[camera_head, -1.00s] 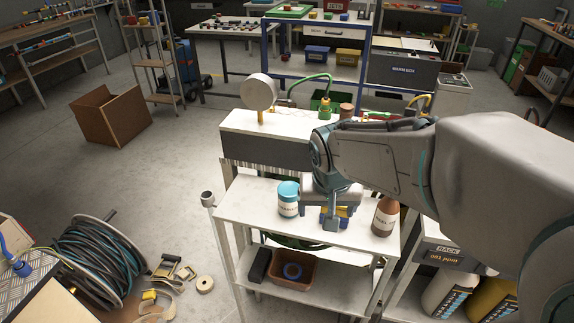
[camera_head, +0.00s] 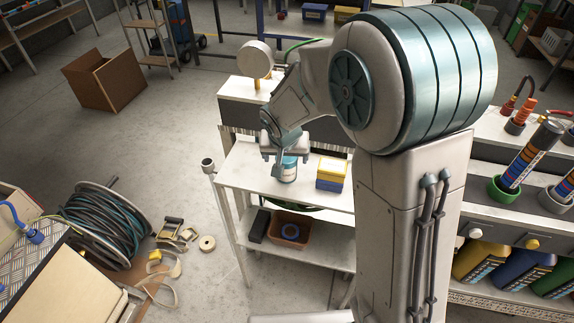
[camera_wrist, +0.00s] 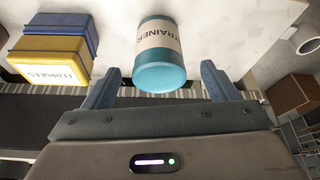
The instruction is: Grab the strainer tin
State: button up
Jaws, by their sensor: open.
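The strainer tin (camera_head: 287,170) is a small can with a teal lid and base and a pale label. It stands on the top shelf of the white cart (camera_head: 236,178). In the wrist view the strainer tin (camera_wrist: 160,55) lies straight ahead of my gripper (camera_wrist: 158,85), with "TRAINER" readable on its label. The two fingers are open, one on each side of the tin's near end, with gaps on both sides. In the head view my gripper (camera_head: 286,160) is at the tin and hides its upper part.
A grey tube (camera_head: 207,164) is at the cart's left corner. A brown bin (camera_head: 290,229) sits on the lower shelf.

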jog(key=shift+w+p+x, duration=0.15)
jog(key=shift+p+x, duration=0.2)
jog(key=shift+x, duration=1.1)
jog(key=shift+w+p+x, duration=0.1)
jog(key=shift+p+x, duration=0.2)
jog(key=shift+x, duration=1.15)
jog(key=shift+r, duration=0.15)
jog(key=c, duration=1.1)
